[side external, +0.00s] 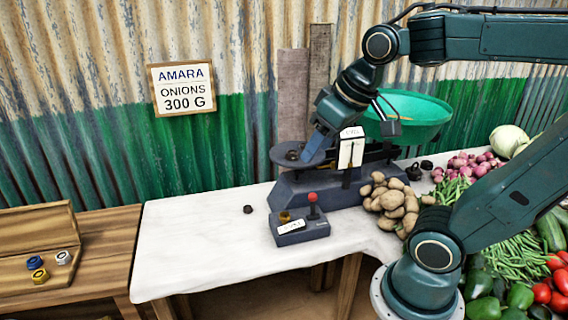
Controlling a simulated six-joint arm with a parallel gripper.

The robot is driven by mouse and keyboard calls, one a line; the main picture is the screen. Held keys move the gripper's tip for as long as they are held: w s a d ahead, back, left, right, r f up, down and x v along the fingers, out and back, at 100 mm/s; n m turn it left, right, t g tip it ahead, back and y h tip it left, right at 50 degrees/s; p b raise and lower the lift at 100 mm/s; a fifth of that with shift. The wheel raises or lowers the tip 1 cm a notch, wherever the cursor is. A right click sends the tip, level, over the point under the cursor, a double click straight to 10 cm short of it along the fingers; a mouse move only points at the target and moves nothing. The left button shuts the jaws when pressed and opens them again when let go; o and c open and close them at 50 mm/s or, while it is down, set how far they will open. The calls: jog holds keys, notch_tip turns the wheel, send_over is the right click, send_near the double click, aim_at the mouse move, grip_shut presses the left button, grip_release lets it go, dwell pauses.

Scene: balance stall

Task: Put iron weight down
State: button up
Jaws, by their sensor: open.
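The balance scale (330,190) stands on the white-topped table (190,240). A small dark iron weight (292,154) appears to sit on the scale's left plate (283,162). My gripper (308,155) is open just right of that weight, low over the plate. Whether its fingers touch the weight or plate is unclear, as the arm hides part of the plate. Another small dark weight (248,209) lies on the table left of the scale. More dark weights (412,173) stand right of the scale. The green pan (410,115) is on the scale's right side.
A blue-grey box (300,235) with a red-knobbed lever and a brass piece stands before the scale. Potatoes (393,200) and other vegetables crowd the right. A wooden box (40,245) with coloured pieces is at left. The table's left part is mostly clear.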

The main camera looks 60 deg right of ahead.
jog(key=s+a+f+n, duration=0.1)
jog(key=s+a+f, duration=0.1)
jog(key=s, duration=0.3)
jog(key=shift+s+a+f+n+y, duration=0.2)
jog(key=shift+a+n+y, duration=0.1)
jog(key=shift+a, duration=0.15)
